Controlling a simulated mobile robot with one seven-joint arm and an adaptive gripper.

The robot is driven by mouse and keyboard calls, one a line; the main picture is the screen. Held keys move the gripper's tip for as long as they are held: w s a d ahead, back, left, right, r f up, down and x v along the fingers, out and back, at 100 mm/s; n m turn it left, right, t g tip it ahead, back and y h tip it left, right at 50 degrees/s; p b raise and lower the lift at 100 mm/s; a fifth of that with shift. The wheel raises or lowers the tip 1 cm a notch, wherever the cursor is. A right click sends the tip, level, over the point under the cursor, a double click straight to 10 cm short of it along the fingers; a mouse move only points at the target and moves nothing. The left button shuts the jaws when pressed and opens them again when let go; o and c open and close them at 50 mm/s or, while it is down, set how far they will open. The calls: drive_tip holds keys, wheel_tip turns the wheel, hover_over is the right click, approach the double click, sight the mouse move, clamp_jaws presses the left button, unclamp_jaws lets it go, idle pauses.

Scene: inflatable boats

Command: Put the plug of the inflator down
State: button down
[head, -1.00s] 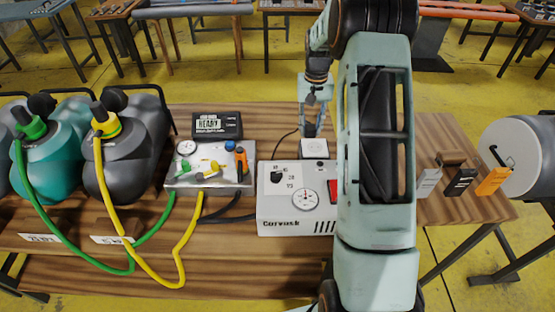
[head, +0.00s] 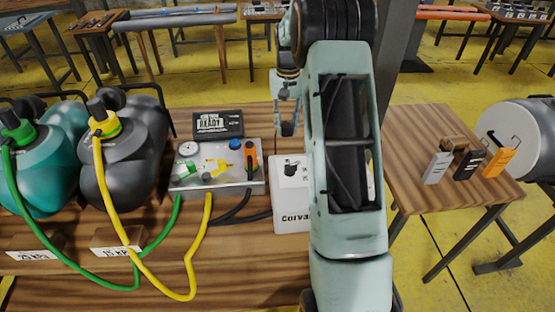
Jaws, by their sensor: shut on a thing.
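The inflator is a white box (head: 290,212) marked "Corvask", on the wooden bench right of the grey valve panel. My arm covers its right part, including most of its gauge and switch side. My gripper (head: 288,131) is above the bench's far edge, behind the inflator, pointing down. It is shut on the plug, which is small and dark between the fingers and hard to make out. The plug's cable cannot be followed clearly. The white socket block is hidden behind my arm.
The grey valve panel (head: 183,182) has hoses and a black "READY" box (head: 218,125) behind it. A separate side table (head: 415,190) holds grey, black and orange tags. Bare bench shows behind the panel.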

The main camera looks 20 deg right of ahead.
wheel_tip(320, 180, down, 10)
drive_tip(key=shift+f, duration=0.1)
idle(0.4)
drive_tip(key=shift+f, duration=0.55)
drive_tip(key=c, duration=1.6)
unclamp_jaws()
drive_tip(key=shift+r, duration=0.15)
wheel_tip(320, 180, up, 13)
drive_tip(key=shift+r, duration=0.1)
